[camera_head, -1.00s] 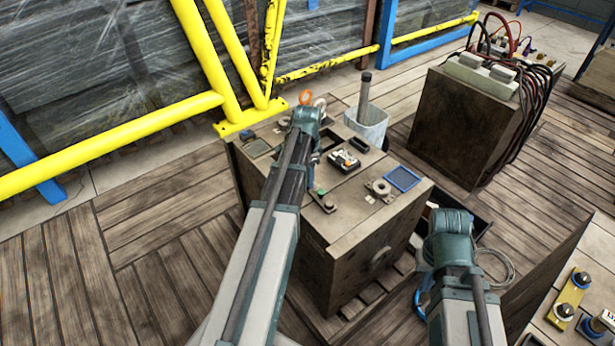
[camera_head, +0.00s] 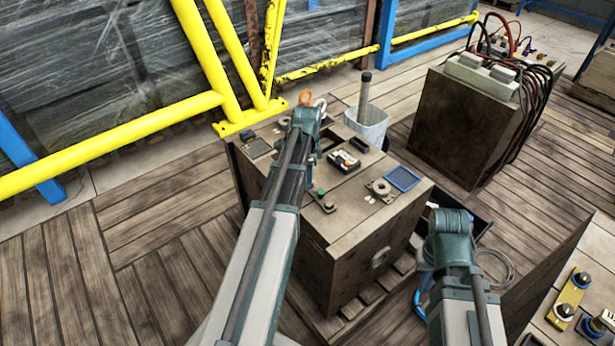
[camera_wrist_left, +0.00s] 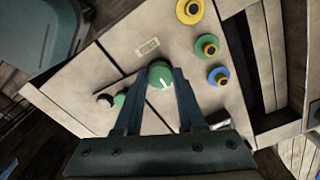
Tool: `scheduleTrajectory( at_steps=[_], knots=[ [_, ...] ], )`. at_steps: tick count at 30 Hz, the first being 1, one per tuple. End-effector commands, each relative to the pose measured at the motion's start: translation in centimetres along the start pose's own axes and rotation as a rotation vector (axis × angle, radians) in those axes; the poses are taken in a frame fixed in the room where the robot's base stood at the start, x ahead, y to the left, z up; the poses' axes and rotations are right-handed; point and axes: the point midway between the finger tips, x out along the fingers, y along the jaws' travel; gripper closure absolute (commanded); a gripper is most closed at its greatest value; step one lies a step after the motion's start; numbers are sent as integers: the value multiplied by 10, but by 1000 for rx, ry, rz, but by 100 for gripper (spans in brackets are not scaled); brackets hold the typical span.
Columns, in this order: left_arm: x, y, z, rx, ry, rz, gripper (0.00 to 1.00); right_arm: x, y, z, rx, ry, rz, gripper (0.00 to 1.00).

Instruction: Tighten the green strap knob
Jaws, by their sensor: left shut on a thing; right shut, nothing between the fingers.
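The green strap knob (camera_wrist_left: 160,73) has a white pointer line and shows in the left wrist view, on the beige top of the wooden cabinet. My left gripper (camera_wrist_left: 158,82) is shut on this knob, one dark finger on each side. In the head view my left arm hides the knob and the fingertips; only the back of the left gripper (camera_head: 305,122) shows over the cabinet top. My right gripper (camera_head: 447,240) hangs to the right of the cabinet (camera_head: 350,270), its fingers hidden below its wrist.
Near the knob are a yellow-ringed post (camera_wrist_left: 190,10), a green-ringed post (camera_wrist_left: 208,46), a blue-ringed post (camera_wrist_left: 218,76) and a smaller green button (camera_wrist_left: 119,99). A grey bucket (camera_head: 366,124) stands behind the cabinet. A yellow rail (camera_head: 110,140) runs at the left.

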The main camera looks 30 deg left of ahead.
Motion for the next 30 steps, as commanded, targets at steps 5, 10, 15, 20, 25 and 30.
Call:
scheduleTrajectory(
  at_steps=[5,10,15,20,25,30],
  knots=[
    [0,0,0,-1,0,0,39,0,0,0,0,0,0,100],
    [0,0,0,-1,0,0,31,0,0,0,0,0,0,100],
    [0,0,0,-1,0,0,31,0,0,0,0,0,0,100],
    [-5,0,0,-1,0,0,31,-5,0,0,0,0,0,100],
    [-19,0,0,-1,0,0,31,-19,2,1,0,0,0,100],
    [-41,0,0,-1,0,0,31,-41,4,2,0,0,0,100]
  ],
)
